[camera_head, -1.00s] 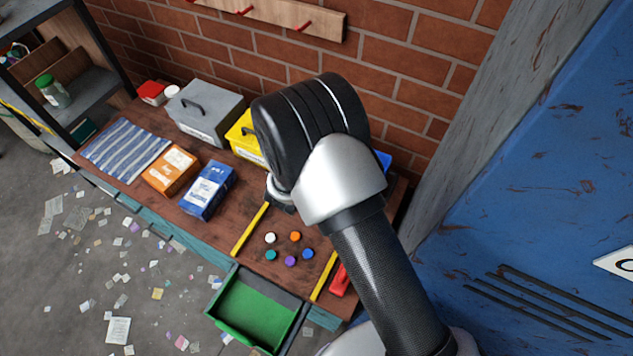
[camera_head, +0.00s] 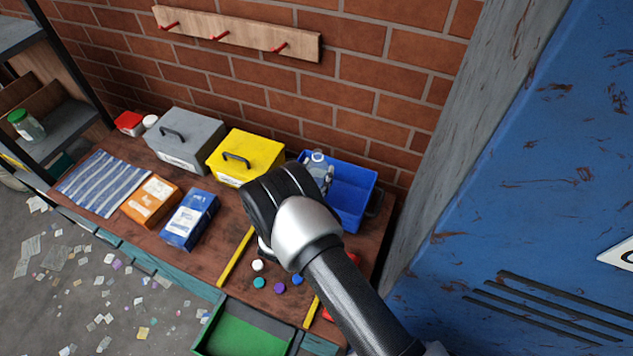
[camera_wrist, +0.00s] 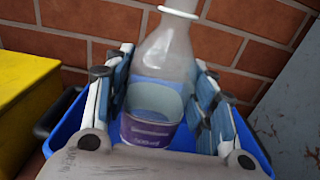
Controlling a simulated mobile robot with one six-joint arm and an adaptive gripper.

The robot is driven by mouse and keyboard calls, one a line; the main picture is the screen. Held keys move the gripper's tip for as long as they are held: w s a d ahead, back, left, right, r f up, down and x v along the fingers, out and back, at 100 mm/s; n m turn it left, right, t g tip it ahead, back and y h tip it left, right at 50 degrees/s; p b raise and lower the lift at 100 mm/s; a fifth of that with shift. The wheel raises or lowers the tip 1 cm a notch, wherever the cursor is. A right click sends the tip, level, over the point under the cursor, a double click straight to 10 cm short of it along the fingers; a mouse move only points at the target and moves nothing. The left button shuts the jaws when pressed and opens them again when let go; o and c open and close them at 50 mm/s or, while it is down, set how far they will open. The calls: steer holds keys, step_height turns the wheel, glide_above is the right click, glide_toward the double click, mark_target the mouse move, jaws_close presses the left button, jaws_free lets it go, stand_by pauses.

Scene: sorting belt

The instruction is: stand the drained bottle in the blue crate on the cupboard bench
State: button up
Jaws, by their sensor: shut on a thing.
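The bottle (camera_head: 319,172) is clear, with a pale cap and neck. It shows at the left part of the blue crate (camera_head: 352,188) on the bench. In the wrist view the bottle (camera_wrist: 165,52) stands roughly upright between the blue-padded fingers of my gripper (camera_wrist: 163,72), which is shut on it. A purple and white band shows low on the bottle. The blue crate (camera_wrist: 66,132) shows around and below it. My arm hides the gripper and the bottle's lower part in the head view. I cannot tell whether the bottle touches the crate floor.
A yellow box (camera_head: 246,155) stands just left of the crate, and a grey box (camera_head: 184,140) is further left. The brick wall (camera_head: 360,75) is close behind. A blue locker (camera_head: 540,170) stands to the right. Small coloured caps and a green tray (camera_head: 240,338) are in front.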

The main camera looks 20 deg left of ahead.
steer(key=shift+f+b, duration=0.3)
steer(key=shift+f, duration=1.5)
steer(key=shift+f, duration=0.2)
steer(key=o, duration=1.7)
steer(key=shift+c, duration=0.2)
steer(key=shift+r, duration=0.2)
steer(key=s+a+p, duration=0.1)
steer(key=s, duration=1.1)
steer(key=shift+a, duration=0.35)
